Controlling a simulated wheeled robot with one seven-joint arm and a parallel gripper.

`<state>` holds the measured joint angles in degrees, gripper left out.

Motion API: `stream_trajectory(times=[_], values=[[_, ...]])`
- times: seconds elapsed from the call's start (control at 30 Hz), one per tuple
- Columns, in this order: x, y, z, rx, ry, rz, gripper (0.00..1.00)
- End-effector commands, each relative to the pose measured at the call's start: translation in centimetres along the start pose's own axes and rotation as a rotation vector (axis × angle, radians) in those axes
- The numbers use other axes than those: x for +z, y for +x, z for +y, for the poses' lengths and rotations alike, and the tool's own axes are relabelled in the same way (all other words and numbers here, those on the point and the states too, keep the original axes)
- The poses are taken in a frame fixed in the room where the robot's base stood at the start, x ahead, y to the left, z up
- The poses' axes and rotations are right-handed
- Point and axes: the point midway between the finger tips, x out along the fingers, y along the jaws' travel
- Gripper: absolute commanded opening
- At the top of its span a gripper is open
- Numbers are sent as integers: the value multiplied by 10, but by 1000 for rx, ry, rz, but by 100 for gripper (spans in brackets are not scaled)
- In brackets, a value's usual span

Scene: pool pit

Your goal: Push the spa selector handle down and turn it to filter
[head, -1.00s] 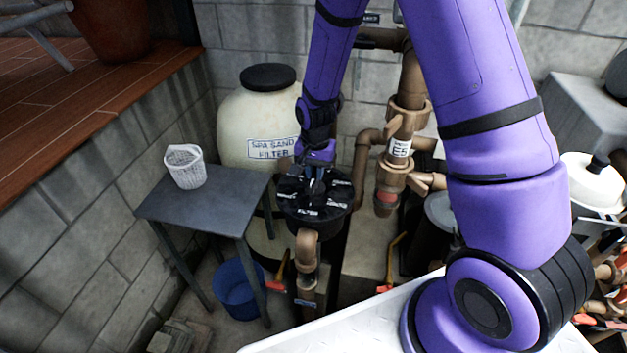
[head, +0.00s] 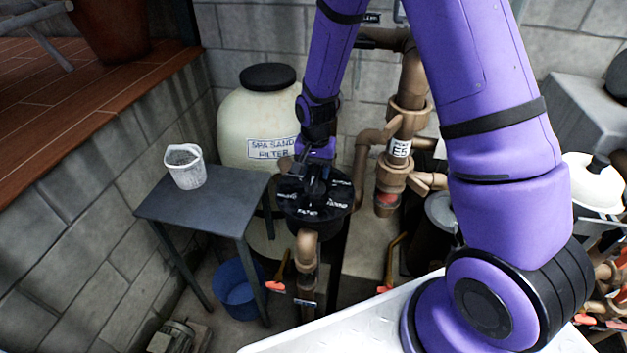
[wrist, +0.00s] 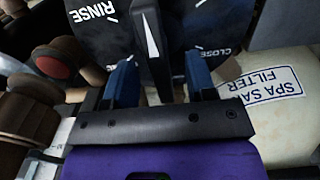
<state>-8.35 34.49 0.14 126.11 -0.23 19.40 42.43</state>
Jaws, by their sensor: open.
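The spa selector valve (head: 327,209) is a round black top with white lettering, in front of the sand filter in the head view. Its black handle (wrist: 151,45), with a white arrow mark, shows in the wrist view between the words RINSE and CLOSE. My gripper (wrist: 160,82) is open, with one blue finger on each side of the handle and gaps visible. In the head view my gripper (head: 315,183) is over the valve top, and the wrist hides part of it. Whether the fingers touch the handle I cannot tell.
A cream tank labelled SPA SAND FILTER (head: 240,118) stands behind the valve. A grey table (head: 215,205) with a white basket (head: 185,168) is to the left. Brown pipes (head: 410,80) rise to the right, and a blue bucket (head: 237,285) is on the floor.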

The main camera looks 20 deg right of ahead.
Motion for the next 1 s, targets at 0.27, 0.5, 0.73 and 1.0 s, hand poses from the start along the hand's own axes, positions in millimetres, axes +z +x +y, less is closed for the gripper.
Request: stream_trajectory(times=[0.27, 0.5, 0.73, 1.0], values=[[0, -35, 0, -2, 1, 2, 51], [0, -60, 0, -2, 1, 2, 51], [0, -64, 0, 0, 0, -1, 51], [0, -64, 0, 0, 0, 0, 51]])
